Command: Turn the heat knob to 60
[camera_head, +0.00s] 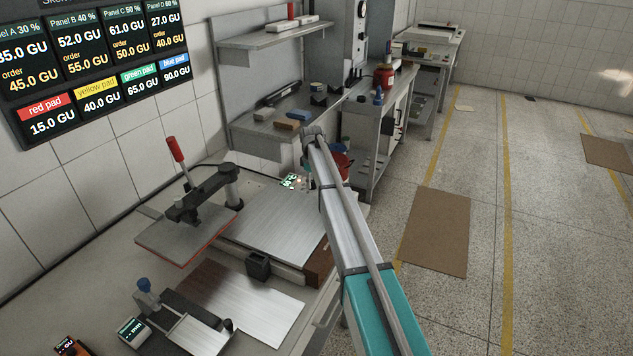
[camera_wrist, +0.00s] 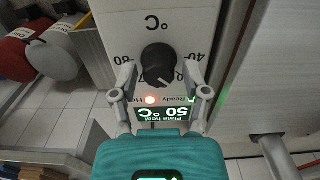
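The black heat knob (camera_wrist: 158,65) is in the middle of the wrist view, on a pale panel with an upside-down °C scale. A pale mark on it points to the lower right of the picture. The scale numbers are partly hidden by my fingers. Below it, the plate heat display (camera_wrist: 162,114) reads 50 °C, upside down. My gripper (camera_wrist: 160,73) is open, one finger on each side of the knob, with gaps visible. In the head view the lit heat panel (camera_head: 293,181) is small, and the knob is not distinguishable there.
In the head view, a press with a red handle (camera_head: 176,149) stands left of the panel, beside a metal plate (camera_head: 275,224). Shelves (camera_head: 275,38) stand behind. Open floor lies to the right.

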